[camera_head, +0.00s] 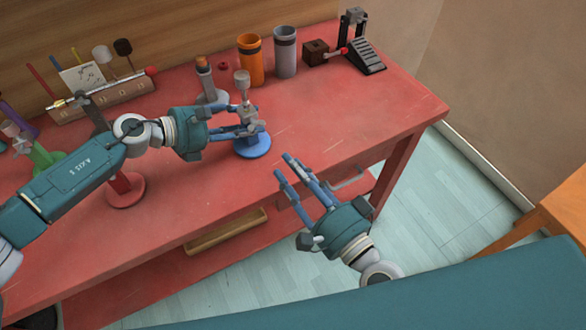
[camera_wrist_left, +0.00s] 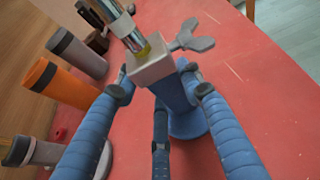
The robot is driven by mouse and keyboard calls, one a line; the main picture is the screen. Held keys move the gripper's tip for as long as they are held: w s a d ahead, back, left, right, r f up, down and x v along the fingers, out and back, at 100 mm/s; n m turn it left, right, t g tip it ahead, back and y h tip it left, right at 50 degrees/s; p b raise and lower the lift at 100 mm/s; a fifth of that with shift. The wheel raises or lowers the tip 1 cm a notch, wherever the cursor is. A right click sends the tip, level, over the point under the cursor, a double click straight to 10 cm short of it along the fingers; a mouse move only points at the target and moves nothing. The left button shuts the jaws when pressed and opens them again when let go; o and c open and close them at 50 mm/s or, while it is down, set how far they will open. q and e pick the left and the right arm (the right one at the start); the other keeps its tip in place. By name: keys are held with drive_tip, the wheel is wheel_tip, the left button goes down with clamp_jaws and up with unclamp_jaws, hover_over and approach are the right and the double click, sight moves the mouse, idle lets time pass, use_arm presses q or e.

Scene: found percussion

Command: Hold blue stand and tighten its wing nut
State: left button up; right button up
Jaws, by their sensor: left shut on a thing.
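The blue stand (camera_head: 253,146) stands upright on the red table, with its round base flat on the top. A grey block sits at the top of its post, with a metal cylinder above it. The stand also shows in the left wrist view (camera_wrist_left: 188,122). The grey wing nut (camera_wrist_left: 193,36) sticks out from the side of the block. My left gripper (camera_head: 250,128) is shut on the stand, its fingers on either side of the post just under the block. My right gripper (camera_head: 284,164) is open and empty, in front of the table's edge, to the right of the stand.
Orange (camera_head: 250,60) and grey (camera_head: 285,52) cups stand behind the stand. A grey stand (camera_head: 211,98) is close behind my left gripper. A red stand (camera_head: 124,188) and a green stand (camera_head: 42,156) are at left.

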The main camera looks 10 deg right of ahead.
use_arm(q)
drive_tip(key=shift+s+a+f, duration=0.1)
drive_tip(key=shift+f, duration=0.2)
drive_tip(key=o, duration=1.3)
drive_tip(key=shift+o, duration=0.8)
drive_tip(key=shift+r, duration=0.15)
